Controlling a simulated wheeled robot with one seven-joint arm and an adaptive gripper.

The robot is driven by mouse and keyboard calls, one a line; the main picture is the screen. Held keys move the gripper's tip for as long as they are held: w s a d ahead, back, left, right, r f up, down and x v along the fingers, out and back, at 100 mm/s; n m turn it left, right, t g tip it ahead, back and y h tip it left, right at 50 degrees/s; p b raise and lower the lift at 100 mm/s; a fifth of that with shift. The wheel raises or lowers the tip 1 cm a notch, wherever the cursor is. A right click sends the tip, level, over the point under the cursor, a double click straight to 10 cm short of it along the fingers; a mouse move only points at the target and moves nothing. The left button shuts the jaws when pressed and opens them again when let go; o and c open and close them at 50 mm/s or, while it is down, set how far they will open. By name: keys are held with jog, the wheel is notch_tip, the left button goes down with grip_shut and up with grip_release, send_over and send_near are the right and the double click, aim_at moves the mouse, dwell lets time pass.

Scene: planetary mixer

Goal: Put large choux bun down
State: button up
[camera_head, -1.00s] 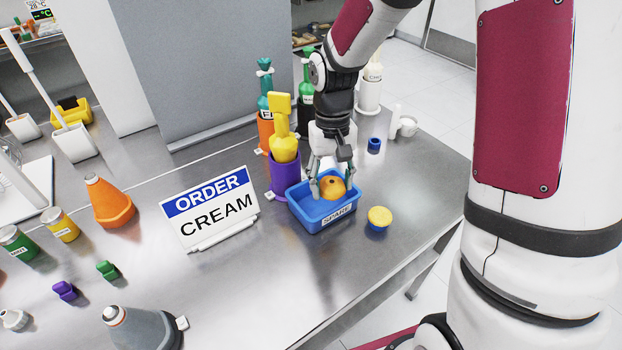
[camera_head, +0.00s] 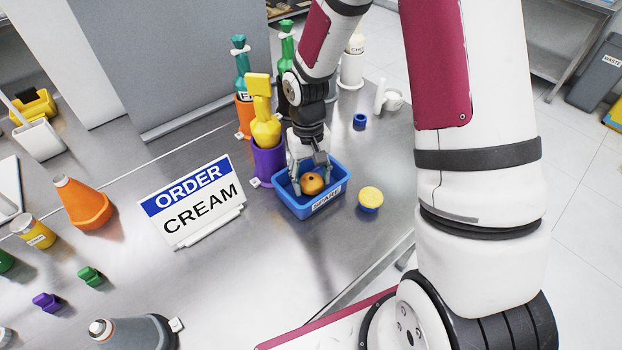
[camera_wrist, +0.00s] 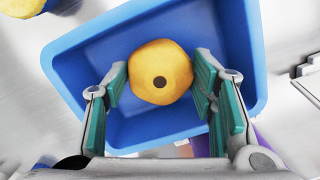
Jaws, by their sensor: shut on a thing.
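The large choux bun (camera_head: 312,185) is golden brown with a dark round hole. It is inside the blue tray labelled SPARE (camera_head: 292,207). My gripper (camera_head: 313,181) reaches down into the tray and is shut on the bun. In the wrist view, the bun (camera_wrist: 158,62) sits between the green finger pads of my gripper (camera_wrist: 160,82), over the floor of the tray (camera_wrist: 243,60). I cannot tell whether its underside touches the tray floor.
A yellow-topped blue cup (camera_head: 370,198) stands just right of the tray. A purple holder with a yellow piping bag (camera_head: 264,132) stands close behind it, left. The ORDER CREAM sign (camera_head: 198,205) stands left. Counter in front of the tray is clear.

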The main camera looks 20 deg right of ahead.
aim_at(309, 174)
jog(key=shift+f, duration=0.4)
jog(key=shift+f, duration=0.15)
jog(key=o, duration=0.8)
notch_tip(309, 174, up, 11)
jog(key=w, duration=0.1)
jog(key=s+r+t, duration=0.2)
jog(key=s+r, duration=0.2)
jog(key=r, duration=0.3)
jog(key=s+r+t, duration=0.1)
jog(key=s+r, duration=0.4)
jog(key=r, duration=0.3)
jog(key=s+r+t, duration=0.1)
jog(key=s, duration=0.2)
jog(key=s+r+t, duration=0.1)
jog(key=s+r, duration=0.1)
jog(key=s, duration=0.2)
jog(key=s+r+t, duration=0.1)
jog(key=s, duration=0.3)
jog(key=shift+d+r+n, duration=0.15)
jog(key=shift+n, duration=0.25)
